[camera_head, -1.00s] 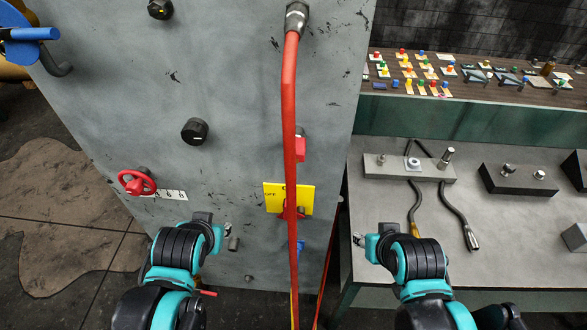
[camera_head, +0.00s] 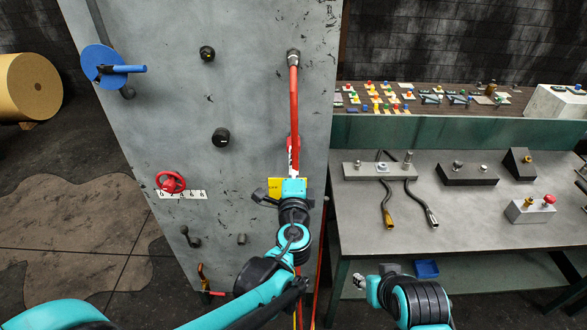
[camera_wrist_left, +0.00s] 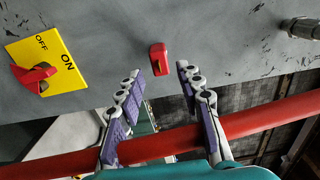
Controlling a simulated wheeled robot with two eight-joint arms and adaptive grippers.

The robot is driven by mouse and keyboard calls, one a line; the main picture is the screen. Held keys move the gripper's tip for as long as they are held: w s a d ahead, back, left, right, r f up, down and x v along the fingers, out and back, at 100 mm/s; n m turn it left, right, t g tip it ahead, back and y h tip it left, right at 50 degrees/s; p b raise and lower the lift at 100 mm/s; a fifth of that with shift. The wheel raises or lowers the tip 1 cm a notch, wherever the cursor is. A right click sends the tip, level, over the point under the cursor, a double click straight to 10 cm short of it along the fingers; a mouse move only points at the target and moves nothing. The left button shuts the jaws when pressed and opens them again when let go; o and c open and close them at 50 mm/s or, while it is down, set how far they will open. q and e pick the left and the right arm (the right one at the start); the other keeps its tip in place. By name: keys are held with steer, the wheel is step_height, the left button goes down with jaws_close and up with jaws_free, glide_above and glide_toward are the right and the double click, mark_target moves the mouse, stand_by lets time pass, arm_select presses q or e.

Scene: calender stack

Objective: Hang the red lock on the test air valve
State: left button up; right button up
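The red lock (camera_head: 289,146) is on the grey panel, partly behind the red hose. In the left wrist view a small red piece (camera_wrist_left: 158,60), apparently this lock, lies between and beyond my fingertips. The yellow OFF/ON plate (camera_wrist_left: 48,62) carries a red valve handle (camera_wrist_left: 34,77); I take this as the test air valve. In the head view the plate (camera_head: 273,184) is partly covered by my left gripper. My left gripper (camera_wrist_left: 160,78) is open, its fingers on either side of the red piece, not visibly gripping it. My right gripper (camera_head: 362,282) is low, before the table; its finger opening is unclear.
The red hose (camera_head: 294,105) runs down the panel and crosses my left fingers in the wrist view (camera_wrist_left: 265,118). A red handwheel (camera_head: 170,182), black knobs (camera_head: 221,138) and a blue disc (camera_head: 101,66) protrude from the panel. The table (camera_head: 375,245) at right holds metal blocks.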

mark_target(293, 143)
arm_select(q)
steer(key=shift+w+b, duration=0.4)
steer(key=shift+w, duration=3.1)
jaws_close()
